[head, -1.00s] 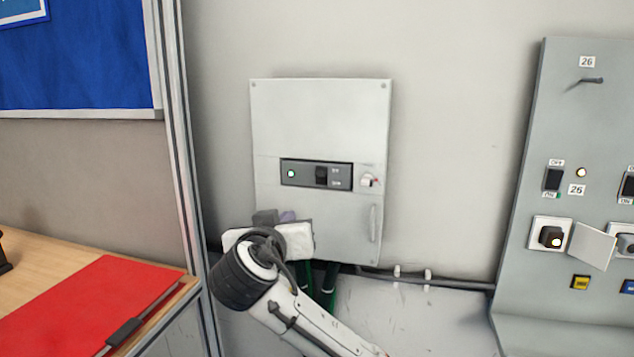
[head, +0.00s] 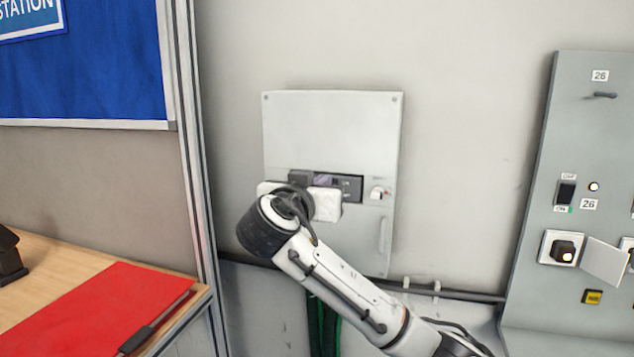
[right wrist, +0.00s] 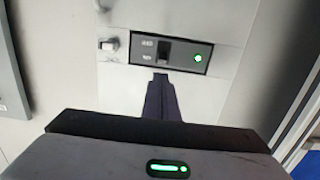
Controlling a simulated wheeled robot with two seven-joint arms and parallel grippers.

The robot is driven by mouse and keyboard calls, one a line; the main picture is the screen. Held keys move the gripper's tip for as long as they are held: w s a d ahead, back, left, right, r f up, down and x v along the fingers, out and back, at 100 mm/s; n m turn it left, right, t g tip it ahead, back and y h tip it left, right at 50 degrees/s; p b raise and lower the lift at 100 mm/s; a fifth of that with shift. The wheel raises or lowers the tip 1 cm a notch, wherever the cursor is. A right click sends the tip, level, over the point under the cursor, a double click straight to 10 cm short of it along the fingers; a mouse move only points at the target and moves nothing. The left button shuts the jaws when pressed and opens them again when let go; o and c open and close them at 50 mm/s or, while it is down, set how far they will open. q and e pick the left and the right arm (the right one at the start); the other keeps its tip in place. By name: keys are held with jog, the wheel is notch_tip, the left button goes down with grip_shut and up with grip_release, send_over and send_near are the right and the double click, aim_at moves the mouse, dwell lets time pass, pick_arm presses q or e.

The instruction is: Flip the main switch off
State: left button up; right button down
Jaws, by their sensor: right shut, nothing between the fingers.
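The main switch (right wrist: 163,55) is a small black rocker in a dark strip on a pale grey wall box (head: 335,120). A lit green lamp (right wrist: 198,57) sits beside it in the strip, and it is hidden by my arm in the head view. My right gripper (head: 323,181) is in front of the strip in the head view and covers the switch. In the right wrist view its dark fingers (right wrist: 161,80) are shut and empty, with the tips just below the switch in the picture. I cannot tell whether they touch it. My left gripper is out of view.
A small white knob (head: 377,193) and a handle (head: 384,235) are on the box's right side. A grey control panel (head: 530,250) stands further right. A wooden desk with a red mat (head: 90,310) is at lower left, beside a metal post (head: 192,150).

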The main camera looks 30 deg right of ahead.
jog(key=p+x, duration=0.1)
jog(key=x, duration=0.3)
jog(key=shift+w+d, duration=0.3)
jog(key=shift+f, duration=0.15)
